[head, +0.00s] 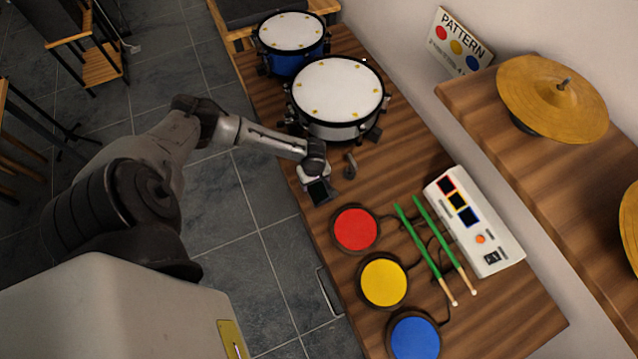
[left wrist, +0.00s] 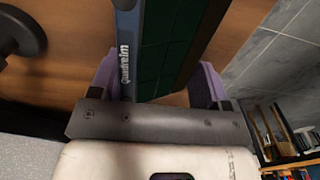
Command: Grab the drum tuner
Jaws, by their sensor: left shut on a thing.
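The drum tuner (head: 321,191) is a small dark device with a screen, near the left edge of the wooden table. In the left wrist view the tuner (left wrist: 165,45) shows large, with a blue-grey side with lettering and a dark green face. My left gripper (head: 315,178) reaches down over the table's edge and is shut on the tuner. Its purple fingers (left wrist: 155,88) stand on both sides of the tuner in the left wrist view. Whether the tuner touches the table is hard to tell. My right gripper is not in view.
A white drum (head: 337,90) and a blue drum (head: 291,38) stand behind. Red (head: 356,229), yellow (head: 384,282) and blue (head: 415,338) pads, green drumsticks (head: 418,240) and a white control box (head: 475,222) lie in front. A small dark object (head: 350,166) is close to the gripper.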

